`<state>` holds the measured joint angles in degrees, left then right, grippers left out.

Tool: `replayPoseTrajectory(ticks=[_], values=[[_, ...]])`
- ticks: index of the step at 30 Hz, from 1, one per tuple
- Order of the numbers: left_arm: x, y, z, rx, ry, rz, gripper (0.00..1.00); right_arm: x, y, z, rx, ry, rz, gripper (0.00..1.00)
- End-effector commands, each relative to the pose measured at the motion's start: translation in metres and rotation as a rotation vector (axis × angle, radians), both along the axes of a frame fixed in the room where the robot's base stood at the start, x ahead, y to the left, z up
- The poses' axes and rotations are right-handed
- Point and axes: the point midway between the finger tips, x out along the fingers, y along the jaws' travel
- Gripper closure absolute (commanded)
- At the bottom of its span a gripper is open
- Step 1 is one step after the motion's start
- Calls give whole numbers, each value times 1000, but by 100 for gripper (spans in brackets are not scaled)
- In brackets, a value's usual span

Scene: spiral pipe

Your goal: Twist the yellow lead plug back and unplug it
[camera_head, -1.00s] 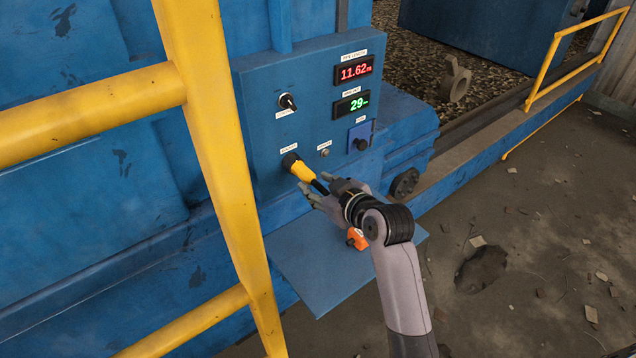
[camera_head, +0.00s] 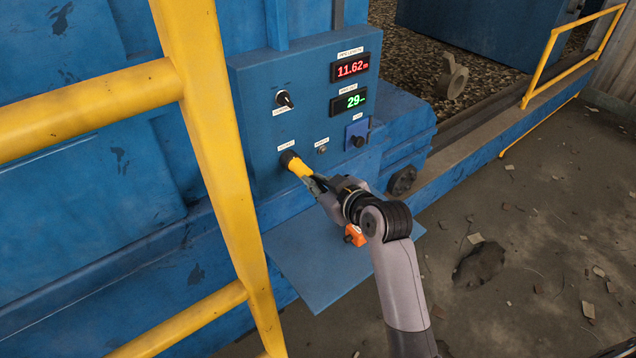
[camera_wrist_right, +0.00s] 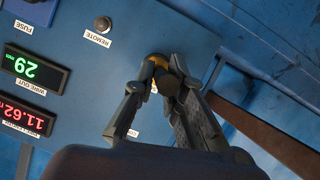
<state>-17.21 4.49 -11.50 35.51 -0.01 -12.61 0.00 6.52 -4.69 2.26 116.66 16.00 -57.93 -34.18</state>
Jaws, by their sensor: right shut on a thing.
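The yellow lead plug (camera_head: 299,168) sits in a dark round socket (camera_head: 287,158) at the lower left of the blue control panel (camera_head: 262,125). My right gripper (camera_head: 313,183) is at the rear of the plug, its fingers shut around it. In the right wrist view the plug (camera_wrist_right: 158,60) shows between the two fingers of the right gripper (camera_wrist_right: 165,75), partly hidden by them. The plug's cable is mostly hidden behind the gripper. My left gripper is not in view.
A yellow railing (camera_head: 222,150) stands left of the panel. A blue shelf (camera_head: 310,275) juts out below, with an orange object (camera_head: 355,236) on it beneath my right wrist. A knob (camera_head: 285,99), red display (camera_head: 350,68) and green display (camera_head: 349,102) are on the panel.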

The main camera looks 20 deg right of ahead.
Motion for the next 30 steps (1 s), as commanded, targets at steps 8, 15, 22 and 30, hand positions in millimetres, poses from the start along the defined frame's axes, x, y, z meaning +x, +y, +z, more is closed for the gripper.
replayPoseTrajectory(ticks=[8, 15, 22, 30], values=[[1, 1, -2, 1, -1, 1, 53, 0, 1, -3, -251, -89, 3, 100], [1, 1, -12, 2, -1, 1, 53, -1, 3, -6, -604, -219, 0, 100], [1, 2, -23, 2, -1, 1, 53, -1, 3, -7, -850, -311, -2, 100], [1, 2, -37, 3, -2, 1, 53, -1, 3, -8, -1053, -382, -4, 100]])
